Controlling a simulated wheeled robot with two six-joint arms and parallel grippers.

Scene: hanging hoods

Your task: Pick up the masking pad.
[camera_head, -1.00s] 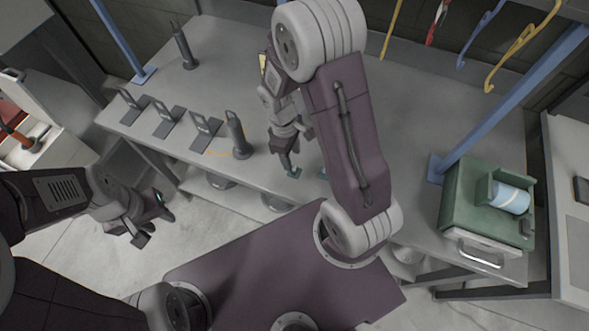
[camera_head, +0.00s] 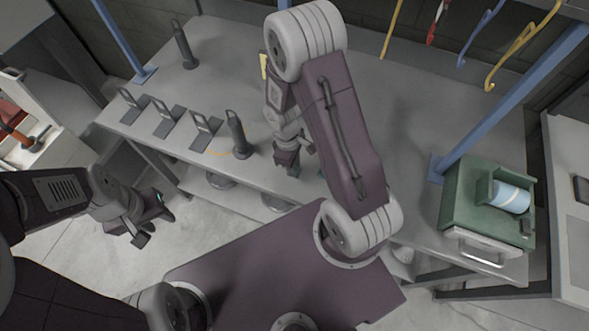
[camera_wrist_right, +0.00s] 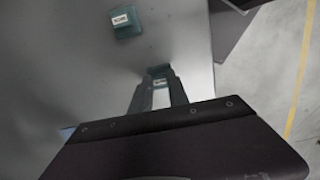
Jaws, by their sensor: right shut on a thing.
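A small green masking pad (camera_wrist_right: 160,83) with a white label is between the fingertips of my right gripper (camera_wrist_right: 158,90) in the right wrist view. The gripper is shut on it. The grey bench top is behind it; I cannot tell how far apart they are. A second green pad (camera_wrist_right: 126,23) with a white label lies on the bench beyond the fingers. In the head view my right gripper (camera_head: 287,165) is over the bench's front part, and I make out no pad there. My left gripper (camera_head: 155,221) is open and empty, in front of the bench.
Dark upright tools and several grey stands (camera_head: 166,123) line the left of the grey bench (camera_head: 420,110). A green box (camera_head: 460,205) with a light blue roll (camera_head: 510,198) stands at the right end. Blue posts rise from the bench. Coloured hooks (camera_head: 520,45) hang at the back.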

